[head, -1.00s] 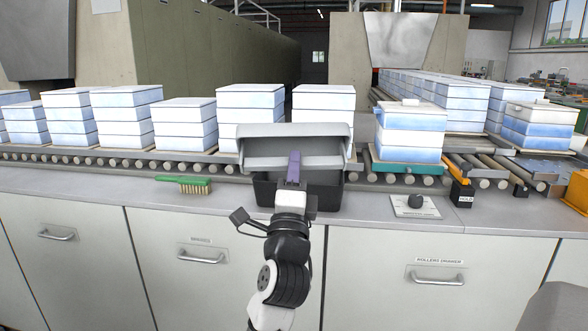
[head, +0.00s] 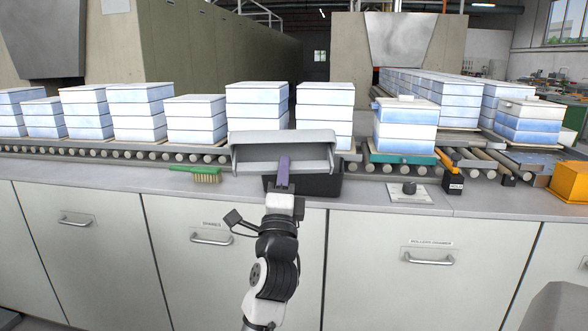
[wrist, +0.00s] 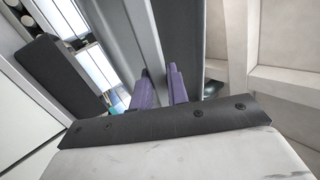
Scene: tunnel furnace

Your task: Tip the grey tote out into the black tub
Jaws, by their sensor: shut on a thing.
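The grey tote (head: 250,155) hangs over the counter in the head view, in front of the conveyor. My gripper (head: 284,160), with purple fingers, is shut on the tote's near side. The tote looks tilted, but I cannot tell its exact angle or see its contents. The black tub (head: 325,188) stands on the counter below and behind the tote. The tote and my gripper hide much of the tub, including its inside. In the wrist view the purple fingers (wrist: 160,90) close against a grey wall of the tote (wrist: 122,35).
A green brush (head: 205,175) lies left of the tub. A knob panel (head: 409,191) and a small black box (head: 453,185) sit to its right. Stacks of blue-white blocks (head: 257,107) line the roller conveyor (head: 110,152) behind. Bare counter shows between brush and tub.

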